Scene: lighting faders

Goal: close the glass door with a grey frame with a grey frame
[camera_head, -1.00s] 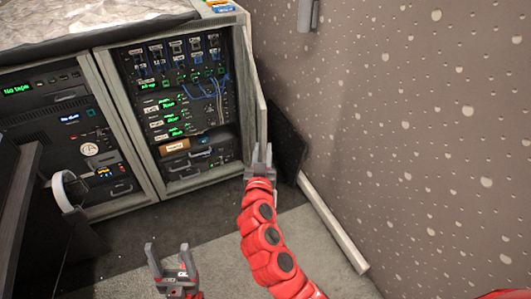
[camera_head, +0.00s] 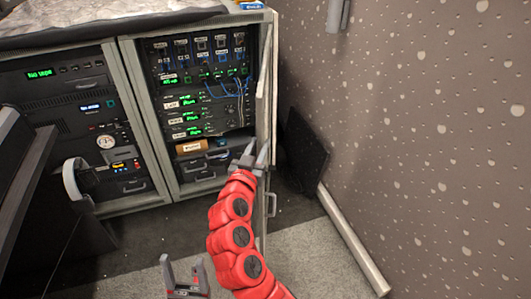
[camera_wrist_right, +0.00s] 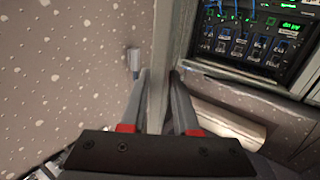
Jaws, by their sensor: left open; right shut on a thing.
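The glass door with a grey frame (camera_head: 264,90) stands open at the right side of the rack cabinet, seen almost edge-on in the head view. My right gripper (camera_head: 256,152) is shut on the door's free edge. In the right wrist view, the fingers of the right gripper (camera_wrist_right: 160,80) lie on both sides of the grey door frame (camera_wrist_right: 160,50). The glass itself is hard to make out. My left gripper (camera_head: 184,275) is open and empty, low in the head view, apart from the cabinet and door.
The cabinet (camera_head: 130,75) holds lit equipment (camera_head: 205,75) and blue cables behind the doorway. A dark panel (camera_head: 303,150) leans near the speckled wall (camera_head: 420,110) on the right.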

